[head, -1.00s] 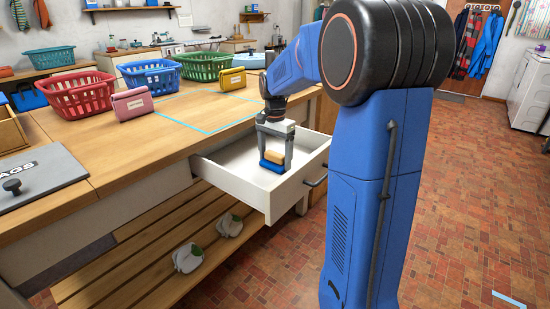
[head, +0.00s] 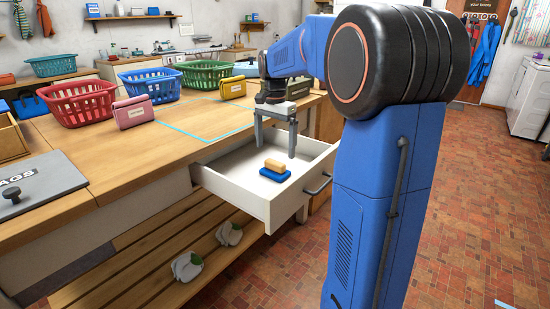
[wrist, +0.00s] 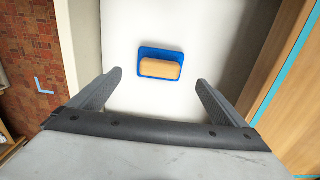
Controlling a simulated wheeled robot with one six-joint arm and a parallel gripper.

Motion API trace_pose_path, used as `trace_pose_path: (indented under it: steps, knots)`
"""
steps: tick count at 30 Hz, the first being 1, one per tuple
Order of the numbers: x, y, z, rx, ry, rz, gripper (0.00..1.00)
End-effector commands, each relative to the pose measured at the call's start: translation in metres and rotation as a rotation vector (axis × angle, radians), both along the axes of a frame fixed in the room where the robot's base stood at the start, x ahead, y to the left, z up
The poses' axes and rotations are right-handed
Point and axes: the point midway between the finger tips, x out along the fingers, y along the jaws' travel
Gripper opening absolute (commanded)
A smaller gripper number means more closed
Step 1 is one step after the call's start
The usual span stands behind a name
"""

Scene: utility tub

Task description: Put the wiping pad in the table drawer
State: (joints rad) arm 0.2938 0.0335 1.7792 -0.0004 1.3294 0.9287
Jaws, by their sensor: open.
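The wiping pad (head: 275,170) has a blue base and a tan block on top. It lies flat on the floor of the open table drawer (head: 243,201), apart from the drawer walls. It also shows in the wrist view (wrist: 161,65), lying on the white drawer floor beyond my fingertips. My gripper (head: 275,150) is above the drawer with its fingers pointing down, spread apart and empty. In the wrist view both fingers (wrist: 158,82) are wide apart, with nothing between them.
The drawer is pulled out from the wooden table (head: 110,140). On the tabletop are a pink pouch (head: 133,113), a yellow pouch (head: 233,88), and red (head: 80,102), blue (head: 150,85) and green (head: 207,74) baskets. A slatted shelf with white-green items (head: 187,266) is below.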

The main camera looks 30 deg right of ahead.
Motion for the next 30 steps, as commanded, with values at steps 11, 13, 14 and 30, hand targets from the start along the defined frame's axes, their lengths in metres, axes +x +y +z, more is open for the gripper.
trace_pose_path:
  steps: [11, 13, 14, 30]
  knots:
    - [0.0, 0.0, 0.036, 0.0, 0.0, 0.0, 0.96]
    - [0.0, 0.0, 0.037, 0.0, 0.0, 0.0, 0.96]
    - [0.0, 0.0, 0.037, 0.0, 0.0, 0.0, 0.96]
    - [0.0, 0.0, 0.037, 0.0, 0.0, 0.0, 0.96]
